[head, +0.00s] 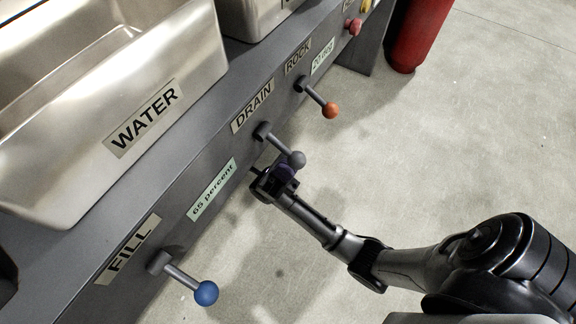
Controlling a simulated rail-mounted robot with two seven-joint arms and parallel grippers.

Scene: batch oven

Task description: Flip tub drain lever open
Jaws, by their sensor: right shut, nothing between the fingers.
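The drain lever (279,142) is a grey rod with a grey ball knob, sticking out from the panel beside the DRAIN label (253,106). My right gripper (258,173) is shut and empty. Its fingers lie just below the lever in the picture, close to the panel face. The gripper body is right by the grey knob; I cannot tell whether they touch. The metal tub marked WATER (190,60) sits above the panel at the upper left. My left gripper is not in view.
A blue-knobbed lever (206,293) by the FILL label is at the lower left. An orange-knobbed lever (331,110) by the ROCK label is further up the panel. Red and yellow knobs and a red cylinder (420,35) are beyond. The concrete floor at right is clear.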

